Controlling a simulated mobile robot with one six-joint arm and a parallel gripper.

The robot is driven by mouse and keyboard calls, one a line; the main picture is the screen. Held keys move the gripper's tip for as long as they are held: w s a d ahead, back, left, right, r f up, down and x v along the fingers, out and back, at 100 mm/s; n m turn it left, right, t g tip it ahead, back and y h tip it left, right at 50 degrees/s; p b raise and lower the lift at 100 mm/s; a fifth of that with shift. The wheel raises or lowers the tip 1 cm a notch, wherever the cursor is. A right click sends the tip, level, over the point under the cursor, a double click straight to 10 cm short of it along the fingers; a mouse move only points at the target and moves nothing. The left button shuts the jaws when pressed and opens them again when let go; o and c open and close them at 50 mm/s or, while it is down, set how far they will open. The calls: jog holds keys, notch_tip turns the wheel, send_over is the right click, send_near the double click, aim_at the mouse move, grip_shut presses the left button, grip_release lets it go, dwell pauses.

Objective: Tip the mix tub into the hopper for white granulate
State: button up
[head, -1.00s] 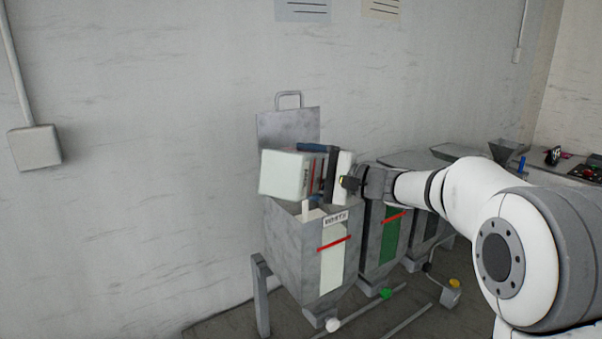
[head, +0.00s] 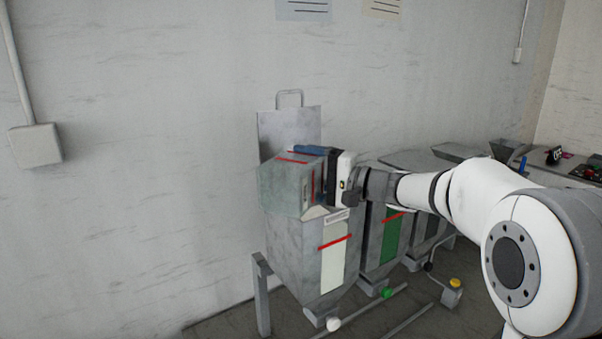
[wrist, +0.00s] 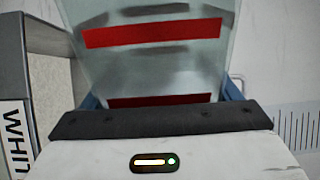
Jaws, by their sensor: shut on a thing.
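The mix tub (head: 278,188) is a translucent grey box with red lines and a blue part along its top edge. It is tipped over the open top of the left hopper (head: 288,245), which bears a white sight strip with a red mark. A pale patch (head: 316,212) shows at the hopper mouth; I cannot tell whether it is granulate. My gripper (head: 330,170) is shut on the tub from the right. In the wrist view the tub's see-through wall (wrist: 150,65) looks empty.
A raised grey lid (head: 289,128) with a handle stands behind the hopper, against the wall. The green-strip hopper (head: 378,245) and a dark-strip one stand close on the right. Rods with a white knob (head: 333,324) and a green knob (head: 386,292) stick out below.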

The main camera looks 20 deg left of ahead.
jog(key=shift+s+a+f+n+b, duration=0.15)
jog(key=shift+s+n+b, duration=0.1)
jog(key=shift+n, duration=0.6)
jog(key=shift+s+f+n+b, duration=0.15)
jog(key=shift+s+n+b, duration=0.1)
jog(key=shift+n, duration=0.6)
jog(key=shift+s, duration=0.1)
jog(key=s+n+b, duration=0.2)
jog(key=s, duration=0.1)
jog(key=s+f+n+b, duration=0.1)
jog(key=shift+s+a, duration=0.3)
jog(key=shift+a, duration=0.1)
jog(key=shift+f, duration=0.1)
